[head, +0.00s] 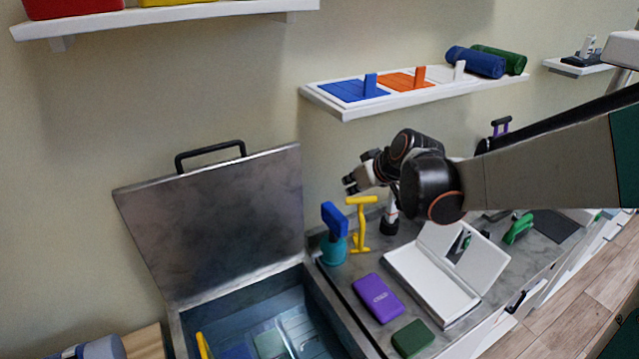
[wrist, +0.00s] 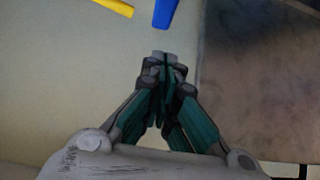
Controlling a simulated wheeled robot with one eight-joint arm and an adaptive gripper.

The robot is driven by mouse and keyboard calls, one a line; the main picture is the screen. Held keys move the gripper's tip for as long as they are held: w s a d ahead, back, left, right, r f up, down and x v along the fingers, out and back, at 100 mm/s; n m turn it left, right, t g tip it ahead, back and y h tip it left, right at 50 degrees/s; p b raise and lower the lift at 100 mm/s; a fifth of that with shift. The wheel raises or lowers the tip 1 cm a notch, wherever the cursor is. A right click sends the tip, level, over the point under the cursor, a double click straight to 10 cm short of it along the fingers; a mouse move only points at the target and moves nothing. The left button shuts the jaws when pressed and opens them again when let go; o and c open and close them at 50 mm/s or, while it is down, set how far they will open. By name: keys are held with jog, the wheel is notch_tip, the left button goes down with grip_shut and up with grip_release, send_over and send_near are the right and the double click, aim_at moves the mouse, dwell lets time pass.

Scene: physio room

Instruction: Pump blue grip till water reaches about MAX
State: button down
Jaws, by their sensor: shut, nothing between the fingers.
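The blue grip (head: 335,219) stands upright on a teal base (head: 333,250) on the grey counter, beside the open metal tank (head: 330,318). A yellow T-shaped handle (head: 361,224) stands just to its right. Blue-tinted water (head: 265,318) shows inside the tank; I cannot make out a MAX mark. My gripper (head: 349,185) is shut and empty, above and slightly right of the blue grip, apart from it. In the wrist view, the shut fingertips (wrist: 165,66) are below a blue piece (wrist: 166,13), likely the grip, and a yellow piece (wrist: 115,7).
The tank's raised lid (head: 220,225) stands left of my gripper. A purple pack (head: 377,298), a green block (head: 412,338) and an open white box (head: 432,282) lie on the counter. A wall shelf (head: 415,95) hangs above my gripper.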

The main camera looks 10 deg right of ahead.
jog(key=b, duration=0.2)
send_over(339, 218)
jog(key=w, duration=0.2)
jog(key=f, duration=0.7)
jog(key=shift+a+f, duration=0.25)
jog(key=shift+a, duration=0.1)
notch_tip(339, 218, down, 2)
jog(key=shift+s+f+b, duration=0.15)
jog(key=shift+f+b, duration=0.05)
jog(key=shift+b, duration=0.35)
jog(key=shift+f, duration=0.55)
notch_tip(339, 218, down, 6)
jog(key=b, duration=0.4)
jog(key=shift+r, duration=0.15)
jog(key=shift+s+r, duration=0.1)
notch_tip(339, 218, up, 4)
jog(key=p, duration=0.2)
jog(key=shift+r+p, duration=0.1)
jog(key=shift+p, duration=0.2)
jog(key=p+v, duration=0.2)
jog(key=v, duration=0.8)
